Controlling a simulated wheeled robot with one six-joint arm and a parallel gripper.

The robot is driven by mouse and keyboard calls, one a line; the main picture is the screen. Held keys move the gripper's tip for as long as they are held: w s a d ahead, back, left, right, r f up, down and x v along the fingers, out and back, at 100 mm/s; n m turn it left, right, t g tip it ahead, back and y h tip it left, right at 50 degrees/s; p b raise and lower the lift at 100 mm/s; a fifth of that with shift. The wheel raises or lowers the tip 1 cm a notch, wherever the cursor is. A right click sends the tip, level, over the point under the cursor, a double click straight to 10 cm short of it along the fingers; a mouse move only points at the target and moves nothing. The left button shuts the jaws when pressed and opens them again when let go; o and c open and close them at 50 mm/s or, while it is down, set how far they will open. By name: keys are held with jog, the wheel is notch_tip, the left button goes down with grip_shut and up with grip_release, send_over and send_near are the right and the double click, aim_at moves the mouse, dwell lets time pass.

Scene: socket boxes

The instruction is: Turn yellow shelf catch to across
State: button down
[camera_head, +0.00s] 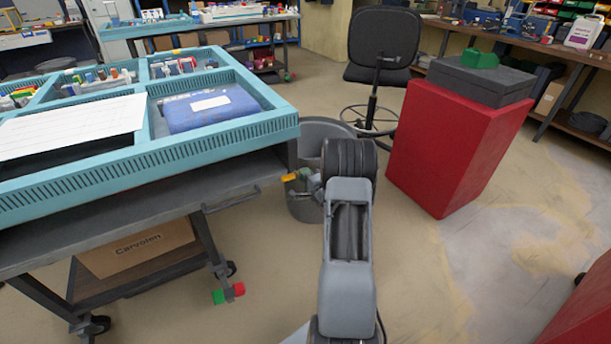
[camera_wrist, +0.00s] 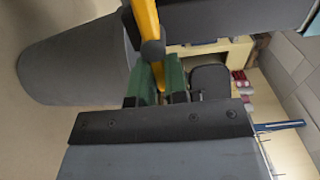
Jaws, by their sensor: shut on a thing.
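The yellow shelf catch (camera_head: 290,178) shows as a short yellow piece at the right end of the grey workbench (camera_head: 150,205), below the blue tray. In the wrist view the yellow catch (camera_wrist: 146,22) is a long bar running down from the top edge past a dark round pivot. My gripper (camera_wrist: 160,80) has green finger pads on both sides of the bar's lower end and is shut on it. In the head view my gripper (camera_head: 303,177) is partly hidden behind my arm. The catch's exact angle to the shelf is hard to tell.
A grey bin (camera_head: 309,205) stands on the floor just behind my gripper. A red pedestal (camera_head: 450,145) bearing a dark grey box (camera_head: 480,84) stands to the right. A black chair (camera_head: 382,45) is behind.

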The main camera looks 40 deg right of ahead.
jog(key=c, duration=1.1)
grip_release()
jog(key=shift+c, duration=0.2)
jog(key=s+a+p, duration=0.2)
jog(key=s, duration=1.1)
jog(key=shift+s, duration=0.4)
